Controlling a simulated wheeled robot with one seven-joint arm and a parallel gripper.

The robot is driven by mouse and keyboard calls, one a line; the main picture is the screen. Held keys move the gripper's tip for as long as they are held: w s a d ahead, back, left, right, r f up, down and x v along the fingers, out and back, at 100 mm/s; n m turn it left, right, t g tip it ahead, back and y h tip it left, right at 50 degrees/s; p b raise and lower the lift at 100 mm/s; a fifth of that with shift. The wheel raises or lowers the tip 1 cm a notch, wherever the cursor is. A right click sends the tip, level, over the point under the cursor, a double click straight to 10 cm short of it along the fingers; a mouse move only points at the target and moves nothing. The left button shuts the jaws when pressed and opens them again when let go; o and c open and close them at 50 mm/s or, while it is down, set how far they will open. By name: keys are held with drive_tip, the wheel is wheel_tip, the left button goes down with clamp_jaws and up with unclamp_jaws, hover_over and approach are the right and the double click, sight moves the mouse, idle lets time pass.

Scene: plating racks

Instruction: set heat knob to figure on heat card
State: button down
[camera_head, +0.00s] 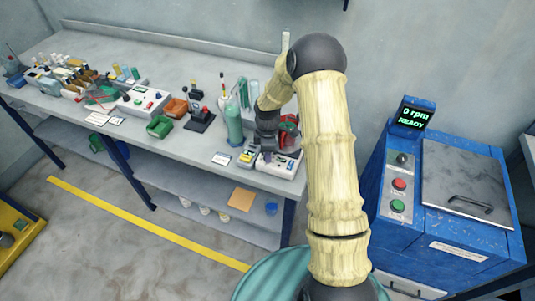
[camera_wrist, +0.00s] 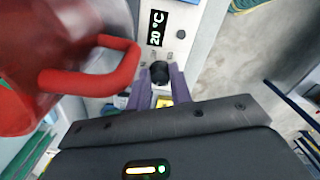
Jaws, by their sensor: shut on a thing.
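A white heater unit (camera_head: 289,170) stands near the right end of the bench. In the wrist view its white panel (camera_wrist: 188,58) has a display (camera_wrist: 157,27) reading 20 °C. My gripper (camera_wrist: 160,79) has its two purple fingers shut on a black heat knob (camera_wrist: 159,70) on that panel. In the head view my gripper (camera_head: 266,153) is at the heater's front, and the knob is hidden there. A small white card (camera_head: 221,158) lies on the bench to the left; its text is too small to read, so I cannot tell whether it is the heat card.
A red vessel with a handle (camera_wrist: 98,68) stands close beside my gripper; it also shows behind my arm (camera_head: 290,131). A small yellow-topped item (camera_head: 246,156) and a green bottle (camera_head: 233,124) are just left. A blue machine (camera_head: 465,235) stands right of the bench.

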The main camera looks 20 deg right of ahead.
drive_tip(key=shift+w+r+m+b, duration=0.1)
drive_tip(key=shift+m+b, duration=0.3)
drive_tip(key=shift+m, duration=1.6)
drive_tip(key=c, duration=1.3)
unclamp_jaws()
drive_tip(key=shift+o, duration=0.2)
